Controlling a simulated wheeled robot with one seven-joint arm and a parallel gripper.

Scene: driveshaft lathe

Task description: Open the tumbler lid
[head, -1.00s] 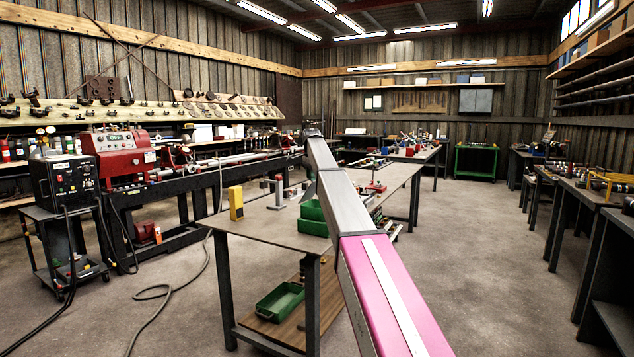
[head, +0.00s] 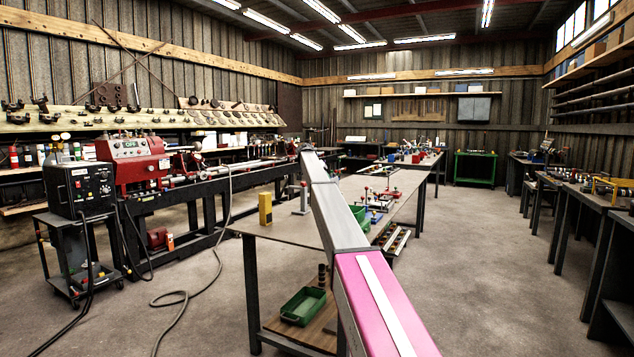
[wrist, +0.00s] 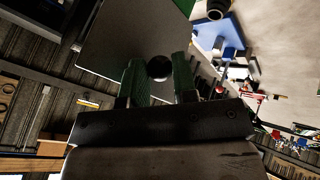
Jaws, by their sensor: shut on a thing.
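In the wrist view my gripper (wrist: 159,78) shows two green fingers on either side of a dark round thing (wrist: 159,67). A flat grey panel (wrist: 118,38) lies behind the fingers in the same view. In the head view my arm reaches away over the workbench, and its far end and gripper cannot be made out. No tumbler can be clearly picked out there.
A red lathe (head: 133,165) stands left. Floor at right (head: 480,260) is clear.

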